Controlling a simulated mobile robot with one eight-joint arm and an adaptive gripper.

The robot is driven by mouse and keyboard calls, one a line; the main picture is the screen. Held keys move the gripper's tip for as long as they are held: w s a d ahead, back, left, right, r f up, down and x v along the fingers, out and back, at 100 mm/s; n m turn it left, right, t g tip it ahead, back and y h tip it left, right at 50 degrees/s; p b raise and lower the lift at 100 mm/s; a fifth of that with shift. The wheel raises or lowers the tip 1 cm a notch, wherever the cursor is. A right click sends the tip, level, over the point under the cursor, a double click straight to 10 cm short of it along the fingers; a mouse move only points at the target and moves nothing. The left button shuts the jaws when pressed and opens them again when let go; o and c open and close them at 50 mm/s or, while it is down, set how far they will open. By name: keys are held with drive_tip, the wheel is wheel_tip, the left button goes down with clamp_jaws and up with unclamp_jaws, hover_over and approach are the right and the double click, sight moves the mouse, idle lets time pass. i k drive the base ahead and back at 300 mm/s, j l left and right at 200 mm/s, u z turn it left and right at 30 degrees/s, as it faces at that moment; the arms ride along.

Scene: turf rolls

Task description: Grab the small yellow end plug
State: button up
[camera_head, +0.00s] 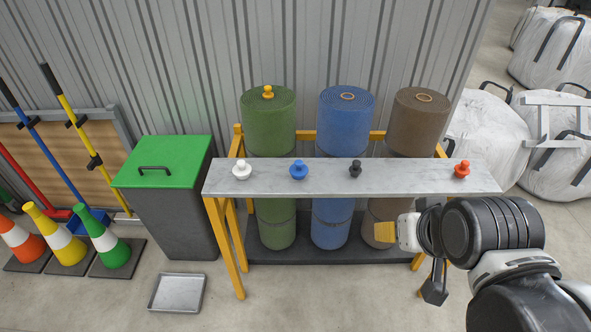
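The small yellow end plug (267,91) stands upright in the centre of the top of the green turf roll (275,116), behind the grey shelf at the left of the rack. It is a round knob on a wider base. My gripper (435,288) hangs at the lower right, in front of the rack and below the shelf board, far from the yellow plug. A dark finger part points down, but the view does not show whether the fingers are apart. A yellow block (385,232) shows at the left of my wrist.
A grey shelf board (330,182) crosses in front of the rolls and carries white (242,170), blue (299,170), black (355,169) and red (462,169) plugs. Blue (345,125) and brown (416,125) rolls stand alongside. A green-lidded bin (165,162) and metal tray (177,293) are left.

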sight(268, 94)
drive_tip(key=i+j+u, duration=0.1)
drive_tip(key=i+u, duration=0.2)
drive_tip(key=i, duration=0.3)
drive_tip(key=i+u, duration=0.3)
drive_tip(key=i, duration=0.35)
